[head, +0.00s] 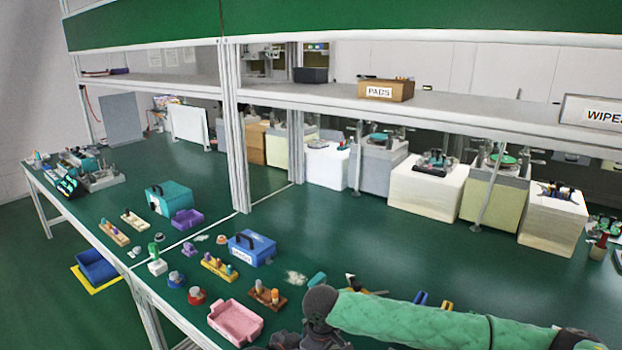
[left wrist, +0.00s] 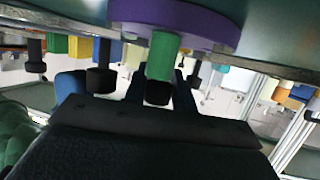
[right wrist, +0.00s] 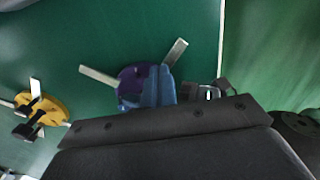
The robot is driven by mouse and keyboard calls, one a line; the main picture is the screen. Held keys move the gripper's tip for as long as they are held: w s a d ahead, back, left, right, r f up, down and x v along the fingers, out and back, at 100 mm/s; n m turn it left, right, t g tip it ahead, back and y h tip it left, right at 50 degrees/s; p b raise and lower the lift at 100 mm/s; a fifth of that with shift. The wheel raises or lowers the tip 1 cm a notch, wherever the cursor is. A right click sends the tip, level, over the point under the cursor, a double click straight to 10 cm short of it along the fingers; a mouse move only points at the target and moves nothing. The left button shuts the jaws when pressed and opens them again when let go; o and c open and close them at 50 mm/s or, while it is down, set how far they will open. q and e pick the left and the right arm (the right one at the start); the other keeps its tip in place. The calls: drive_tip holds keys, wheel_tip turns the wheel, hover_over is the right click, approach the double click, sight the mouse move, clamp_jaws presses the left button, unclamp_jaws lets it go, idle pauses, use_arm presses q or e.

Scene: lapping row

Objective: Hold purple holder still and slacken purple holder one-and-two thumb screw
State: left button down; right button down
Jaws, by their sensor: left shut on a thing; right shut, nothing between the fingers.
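In the left wrist view a round purple holder (left wrist: 190,14) is overhead, with a green post (left wrist: 163,52) ending in a dark tip below it. My left gripper (left wrist: 160,88) is shut around the lower end of this post. In the right wrist view a round purple holder (right wrist: 132,78) lies over the green surface, with two pale bars sticking out. My right gripper (right wrist: 160,82) is shut, its blue fingers overlapping the holder's right side; I cannot tell if they touch. The fingers hide part of the holder and no thumb screw stands out clearly. The head view shows neither gripper clearly.
A yellow holder (right wrist: 42,108) with pale bars and dark clamps is left of the purple one. More dark-ended posts (left wrist: 100,78) hang nearby. The bench (head: 390,265) carries a blue box (head: 252,248) and a pink tray (head: 236,320); its middle is clear.

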drive_tip(key=shift+w+d, duration=0.15)
drive_tip(key=shift+w, duration=0.05)
drive_tip(key=shift+d, duration=0.1)
drive_tip(key=shift+s+d, duration=0.2)
drive_tip(key=shift+d, duration=0.05)
wheel_tip(320, 180, up, 6)
idle(0.7)
use_arm(q)
drive_tip(key=c, duration=1.1)
unclamp_jaws()
drive_tip(key=shift+o, duration=0.2)
drive_tip(key=shift+s+a, duration=0.1)
